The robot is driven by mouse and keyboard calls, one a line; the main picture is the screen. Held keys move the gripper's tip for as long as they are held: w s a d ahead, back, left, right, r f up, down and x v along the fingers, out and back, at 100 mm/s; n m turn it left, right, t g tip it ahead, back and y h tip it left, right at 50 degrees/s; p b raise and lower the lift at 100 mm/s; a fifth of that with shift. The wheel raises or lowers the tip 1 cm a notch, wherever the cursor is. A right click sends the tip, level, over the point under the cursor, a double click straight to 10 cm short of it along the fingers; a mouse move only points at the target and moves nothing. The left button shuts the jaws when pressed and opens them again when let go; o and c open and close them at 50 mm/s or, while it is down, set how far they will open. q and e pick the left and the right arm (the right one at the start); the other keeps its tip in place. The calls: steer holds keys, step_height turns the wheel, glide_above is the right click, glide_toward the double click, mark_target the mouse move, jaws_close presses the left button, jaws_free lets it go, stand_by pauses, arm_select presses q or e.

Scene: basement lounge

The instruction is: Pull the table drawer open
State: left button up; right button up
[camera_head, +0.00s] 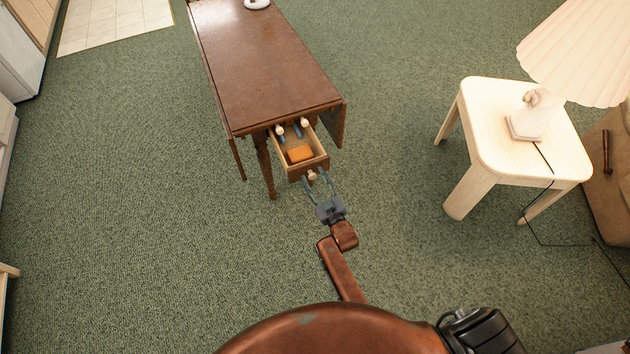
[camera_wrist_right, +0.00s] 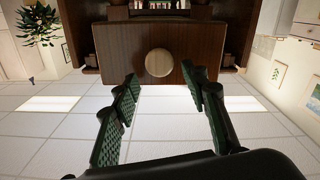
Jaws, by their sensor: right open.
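The brown wooden table (camera_head: 265,65) has its drawer (camera_head: 317,162) pulled out at the near end. An orange block and several small items lie inside the drawer. A round pale knob (camera_head: 312,176) is on the drawer front; the knob also shows in the right wrist view (camera_wrist_right: 159,63). My right gripper (camera_head: 319,183) is open, its fingers pointing at the drawer front, one on either side of the knob's line. In the right wrist view, the fingers (camera_wrist_right: 160,88) are spread apart and the knob lies just beyond their tips, not gripped. My left gripper is out of view.
A cream side table (camera_head: 490,150) with a lamp (camera_head: 535,115) stands to the right, its cord (camera_head: 530,225) trailing on the floor. A sofa edge (camera_head: 610,160) is at the far right. Green carpet (camera_head: 150,220) is clear to the left of the table.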

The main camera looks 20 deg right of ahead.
step_height(320, 180, up, 8)
steer(key=shift+r, duration=0.15)
stand_by(0.6)
